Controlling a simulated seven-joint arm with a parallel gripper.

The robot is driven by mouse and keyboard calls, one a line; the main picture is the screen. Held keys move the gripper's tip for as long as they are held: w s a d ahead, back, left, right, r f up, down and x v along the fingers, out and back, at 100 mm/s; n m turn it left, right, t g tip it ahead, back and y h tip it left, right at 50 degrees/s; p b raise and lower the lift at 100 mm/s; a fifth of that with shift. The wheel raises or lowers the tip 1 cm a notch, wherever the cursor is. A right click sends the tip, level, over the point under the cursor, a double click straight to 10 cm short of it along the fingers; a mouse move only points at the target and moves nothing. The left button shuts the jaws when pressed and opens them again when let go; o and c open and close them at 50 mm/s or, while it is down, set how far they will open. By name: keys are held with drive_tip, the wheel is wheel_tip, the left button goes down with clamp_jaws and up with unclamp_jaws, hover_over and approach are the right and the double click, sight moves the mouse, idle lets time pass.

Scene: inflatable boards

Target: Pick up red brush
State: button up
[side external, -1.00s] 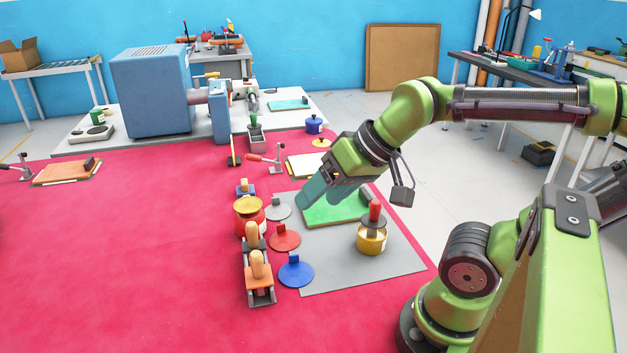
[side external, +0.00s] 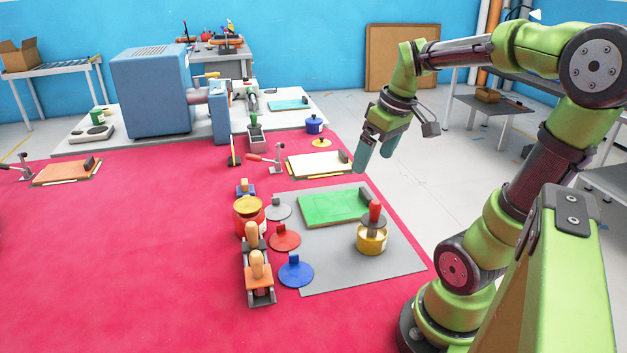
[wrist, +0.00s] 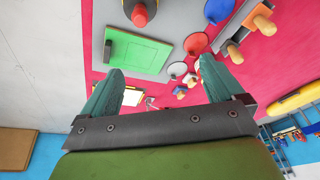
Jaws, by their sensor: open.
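A red handle (side external: 375,210), which looks like that of the red brush, stands upright from a yellow tin (side external: 372,240) with a dark grey disc around its base. Any bristles are hidden. In the wrist view the red handle (wrist: 140,15) shows at the top edge, beyond my fingers. My gripper (side external: 374,160) is open and empty, raised in the air beyond the green board and clear of the tin. Its two teal fingers are spread apart in the wrist view (wrist: 162,66).
A green board (side external: 333,207) lies on the grey mat (side external: 405,262) beside the tin. Red (side external: 285,237), blue (side external: 296,270) and grey (side external: 278,208) lids lie left of it. Wooden-handled tools (side external: 257,265) and a red jar (side external: 248,222) stand further left. The left red tabletop is mostly clear.

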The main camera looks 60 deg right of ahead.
sight(378, 202)
drive_tip(key=s+d+n+g, duration=0.1)
drive_tip(key=s+d+n, duration=0.1)
drive_tip(key=d+n, duration=0.1)
drive_tip(key=f+n, duration=0.1)
drive_tip(key=f, duration=0.4)
drive_tip(key=w+f+n, duration=0.1)
drive_tip(key=f, duration=0.4)
drive_tip(key=a+f+n+y, duration=0.1)
drive_tip(key=f+n, duration=0.1)
drive_tip(key=f, duration=0.3)
drive_tip(key=shift+w+f+g, duration=0.2)
drive_tip(key=shift+f+g, duration=0.05)
drive_tip(key=shift+g, duration=0.05)
drive_tip(key=c, duration=1.1)
wheel_tip(378, 202, up, 10)
drive_tip(key=shift+r, duration=0.1)
drive_tip(key=o, duration=0.3)
drive_tip(key=shift+c, duration=1)
